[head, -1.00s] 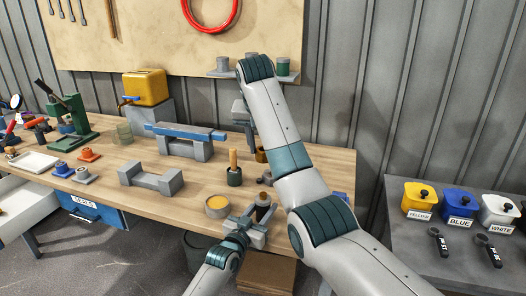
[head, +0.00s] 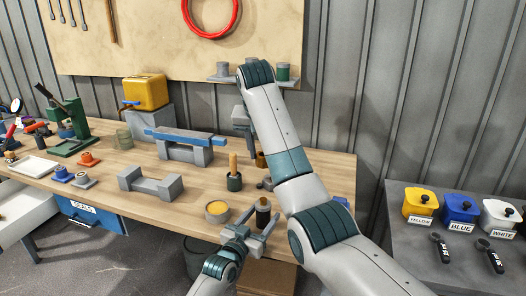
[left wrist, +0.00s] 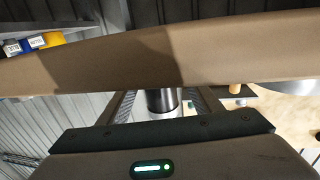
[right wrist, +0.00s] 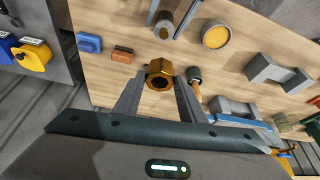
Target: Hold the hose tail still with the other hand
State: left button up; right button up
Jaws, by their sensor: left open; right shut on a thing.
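In the left wrist view a dark cylinder (left wrist: 162,101) shows between the fingers; contact cannot be told. My right gripper (right wrist: 160,84) is shut on a brass hex nut (right wrist: 160,72), above the bench.
A grey cradle (head: 150,184) is further left. A broad brown band (left wrist: 180,60) crosses the left wrist view; I cannot tell what it is.

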pick_arm(q)
jog(key=v, duration=1)
jog(key=shift+s+a, duration=0.2)
jog(key=shift+s, duration=0.15)
jog(key=shift+f, duration=0.1)
